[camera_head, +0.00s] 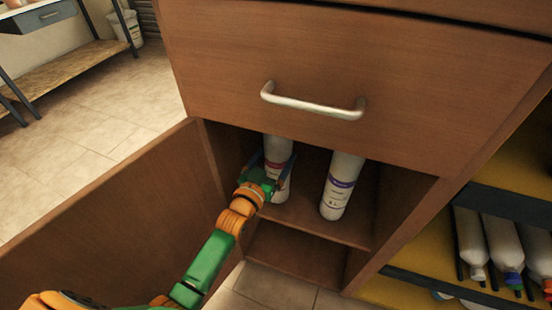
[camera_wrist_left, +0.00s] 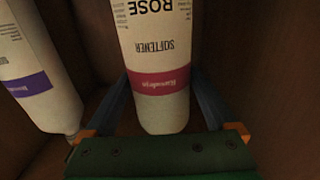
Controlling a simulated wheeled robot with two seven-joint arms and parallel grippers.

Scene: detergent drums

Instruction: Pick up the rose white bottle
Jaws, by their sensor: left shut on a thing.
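The rose white bottle (camera_head: 277,165) stands on the upper shelf inside the open cabinet, on the left. In the left wrist view the bottle (camera_wrist_left: 160,85) shows "ROSE", "SOFTENER" and a pink-red band, with the lettering upside down. My left gripper (camera_head: 268,174) reaches in from the front left, and its fingers are shut on the bottle, one on each side. The bottle's top is hidden behind the drawer front. My right gripper is not in view.
A second white bottle with a purple band (camera_head: 341,186) stands to the right on the same shelf (camera_head: 310,222). The open cabinet door (camera_head: 120,220) is at left. A drawer with a metal handle (camera_head: 313,105) overhangs the opening. Several bottles lie on a yellow rack (camera_head: 440,255) at right.

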